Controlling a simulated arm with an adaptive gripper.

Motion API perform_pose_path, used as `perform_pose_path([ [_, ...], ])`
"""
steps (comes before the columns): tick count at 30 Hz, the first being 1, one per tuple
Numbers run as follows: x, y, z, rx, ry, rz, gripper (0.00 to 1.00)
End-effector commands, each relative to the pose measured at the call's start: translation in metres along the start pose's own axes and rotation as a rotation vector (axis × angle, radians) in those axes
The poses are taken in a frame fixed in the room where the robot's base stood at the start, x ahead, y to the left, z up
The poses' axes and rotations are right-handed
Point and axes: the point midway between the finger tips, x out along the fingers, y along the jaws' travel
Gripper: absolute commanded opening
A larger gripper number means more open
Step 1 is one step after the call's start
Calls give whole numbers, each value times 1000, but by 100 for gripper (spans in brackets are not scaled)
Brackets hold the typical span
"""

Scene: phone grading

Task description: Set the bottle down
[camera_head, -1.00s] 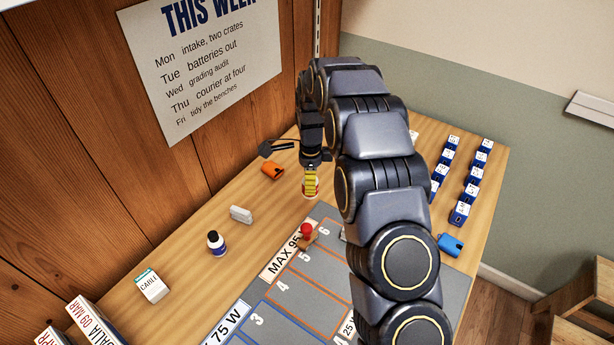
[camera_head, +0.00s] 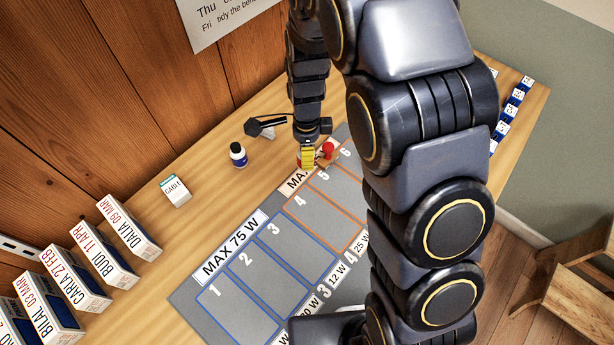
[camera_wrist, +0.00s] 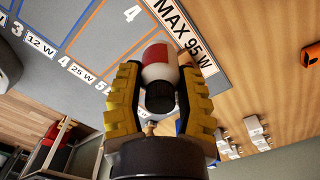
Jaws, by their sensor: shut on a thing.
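My gripper (camera_head: 307,157) is shut on a bottle with a white and red body (camera_wrist: 157,66) and a black cap (camera_wrist: 160,97). In the head view, my yellow fingers mostly hide the bottle. It is over or on the far end of the grey mat (camera_head: 192,297), at the "MAX 95 W" label (camera_wrist: 181,27). I cannot tell whether its base touches the surface. My gripper (camera_wrist: 158,75) grips it from both sides in the wrist view.
A red-knobbed stamp (camera_head: 328,149) stands right beside the held bottle. Another bottle, dark blue and white (camera_head: 238,156), stands on the table to the left, with a CABLE box (camera_head: 176,191) further left. Several named boxes (camera_head: 128,230) line the left side. The mat's numbered cells look empty.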

Motion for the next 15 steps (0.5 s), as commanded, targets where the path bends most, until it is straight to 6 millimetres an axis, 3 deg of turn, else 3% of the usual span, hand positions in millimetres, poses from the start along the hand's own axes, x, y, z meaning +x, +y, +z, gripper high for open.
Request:
perform_pose_path([
  [15,65,5,2,-10,3,4,4],
])
